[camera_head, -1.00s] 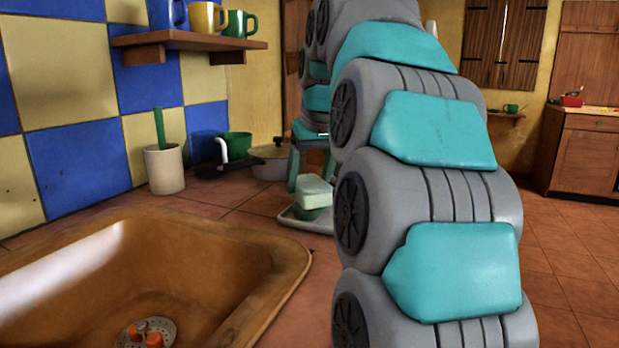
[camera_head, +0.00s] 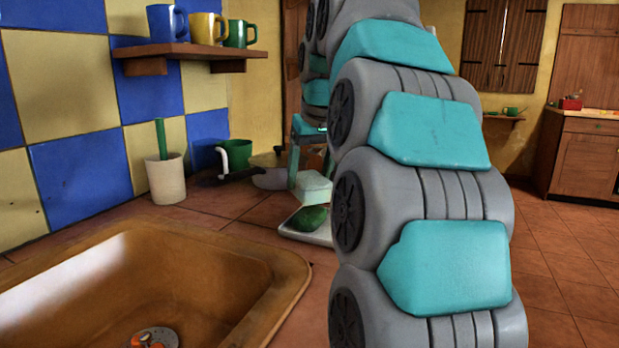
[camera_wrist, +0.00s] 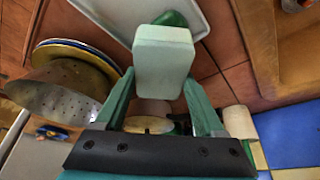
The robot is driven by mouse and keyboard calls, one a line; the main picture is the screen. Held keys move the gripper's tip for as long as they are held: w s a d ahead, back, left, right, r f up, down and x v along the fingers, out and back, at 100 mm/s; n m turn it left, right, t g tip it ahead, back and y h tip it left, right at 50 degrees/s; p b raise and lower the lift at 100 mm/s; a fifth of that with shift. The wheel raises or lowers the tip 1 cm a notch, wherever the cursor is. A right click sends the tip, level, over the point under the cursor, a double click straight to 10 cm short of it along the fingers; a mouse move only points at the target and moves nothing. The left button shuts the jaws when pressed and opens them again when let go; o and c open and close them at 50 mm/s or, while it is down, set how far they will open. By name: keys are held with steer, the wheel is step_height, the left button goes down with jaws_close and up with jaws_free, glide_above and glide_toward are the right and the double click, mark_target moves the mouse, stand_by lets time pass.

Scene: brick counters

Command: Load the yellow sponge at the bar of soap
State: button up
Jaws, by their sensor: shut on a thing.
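My gripper (camera_head: 311,177) is shut on a pale mint-white block (camera_head: 314,187). The block also shows between the fingers in the wrist view (camera_wrist: 163,62). No clearly yellow sponge shows; I cannot tell whether this block is the sponge or the soap. A green rounded thing (camera_head: 304,219) lies on a white tray (camera_head: 291,231) below the block. In the wrist view, the green thing (camera_wrist: 172,18) is partly hidden behind the block, on the tray (camera_wrist: 112,24). My arm covers the tray's right side in the head view.
A brown sink (camera_head: 190,255) lies at the front left. A white crock (camera_head: 166,180), a green pot (camera_head: 237,153) and a dark pan stand along the wall. A colander (camera_wrist: 62,92) and stacked plates show in the wrist view. Several mugs stand on a shelf (camera_head: 190,50).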

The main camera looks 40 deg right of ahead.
mark_target(306, 175)
steer(key=shift+r+p, duration=0.35)
steer(key=shift+r, duration=1.6)
